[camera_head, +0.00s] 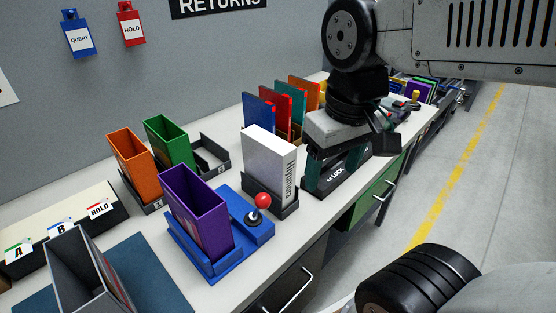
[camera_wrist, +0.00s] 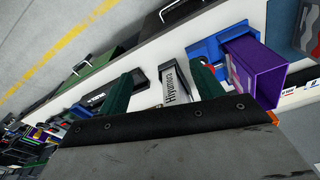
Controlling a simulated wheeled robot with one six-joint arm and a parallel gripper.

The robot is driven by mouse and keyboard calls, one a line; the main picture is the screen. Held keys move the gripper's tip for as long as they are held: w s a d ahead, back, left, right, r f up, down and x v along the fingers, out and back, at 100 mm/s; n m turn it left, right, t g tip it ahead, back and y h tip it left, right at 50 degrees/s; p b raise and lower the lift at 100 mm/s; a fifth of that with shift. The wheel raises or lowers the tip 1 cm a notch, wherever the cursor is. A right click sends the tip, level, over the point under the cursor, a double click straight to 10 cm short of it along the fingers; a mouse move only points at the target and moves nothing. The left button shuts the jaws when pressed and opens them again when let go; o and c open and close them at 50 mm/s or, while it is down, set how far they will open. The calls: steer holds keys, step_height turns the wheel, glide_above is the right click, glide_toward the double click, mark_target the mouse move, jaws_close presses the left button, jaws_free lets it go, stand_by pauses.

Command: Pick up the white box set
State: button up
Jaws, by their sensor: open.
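The white box set (camera_head: 268,165) stands upright in a dark holder (camera_head: 284,206) on the counter, with dark lettering on its narrow side. In the wrist view the white box set (camera_wrist: 174,86) shows between the two green fingers, with its lettered side visible. My gripper (camera_head: 331,170) is open and empty, just to the right of the box in the head view. In the wrist view my gripper (camera_wrist: 168,72) has its fingers apart on either side of the box in the picture; I cannot tell any contact. The gripper body hides part of the wrist view.
A purple box (camera_head: 198,208) stands in a blue holder with a red-ball lever beside it. Orange (camera_head: 128,155) and green (camera_head: 170,143) boxes stand behind. Blue, red and teal upright pieces (camera_head: 268,108) stand beyond the white box. A dark LOCK-marked holder (camera_head: 336,180) lies by my gripper.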

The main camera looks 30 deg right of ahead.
mark_target(266, 140)
steer(key=w+a+f+n, duration=0.1)
steer(key=w, duration=0.5)
steer(key=w+a+n, duration=0.1)
steer(key=w, duration=0.5)
steer(key=w+a+f+n+g, duration=0.1)
steer(key=w, duration=0.5)
steer(key=shift+w+f, duration=0.25)
steer(key=shift+f, duration=0.05)
steer(key=shift+w+a+f, duration=0.1)
steer(key=shift+w+f, duration=0.1)
steer(key=shift+w, duration=0.05)
steer(key=shift+w+f, duration=0.1)
steer(key=shift+f, duration=0.2)
steer(key=f, duration=0.7)
steer(key=shift+w+d+f, duration=0.1)
steer(key=shift+w+d, duration=0.05)
steer(key=shift+d, duration=0.15)
steer(key=c, duration=1.3)
